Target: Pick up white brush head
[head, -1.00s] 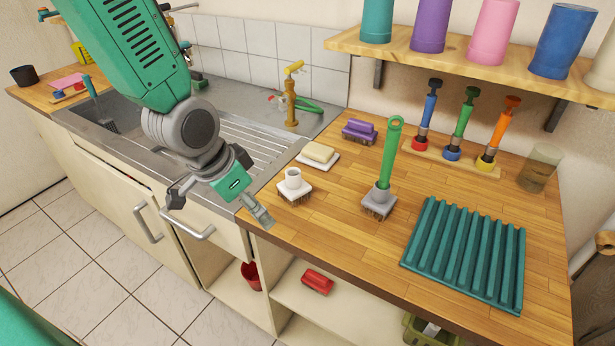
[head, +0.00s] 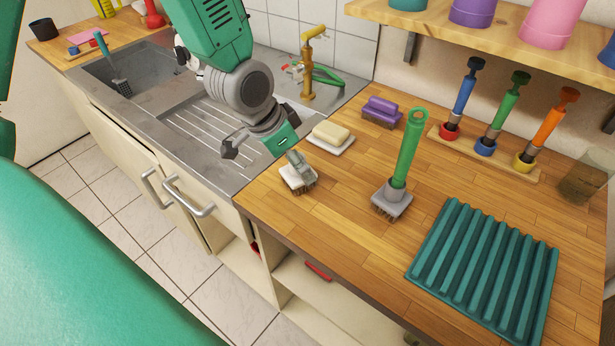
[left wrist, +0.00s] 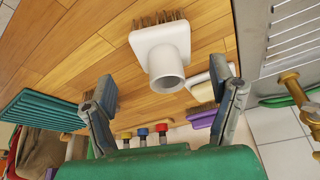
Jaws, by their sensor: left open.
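The white brush head (head: 292,181) stands bristles down on the wooden counter near its front edge, close to the sink, partly hidden by a finger of my left gripper (head: 264,158). In the left wrist view, the brush head (left wrist: 160,46) shows its square white base, bristles and hollow round socket. It lies beyond the fingertips, roughly centred between them. My left gripper (left wrist: 163,98) is open, with nothing between its fingers. In the head view one fingertip overlaps the brush head; I cannot tell whether they touch. My right gripper is not in view.
A soap bar on a white dish (head: 331,141) and a purple brush (head: 382,110) sit behind. A grey brush head with green handle (head: 404,155) stands to the right, near a teal ridged mat (head: 485,270). The metal sink (head: 150,95) and brass tap (head: 309,65) are left.

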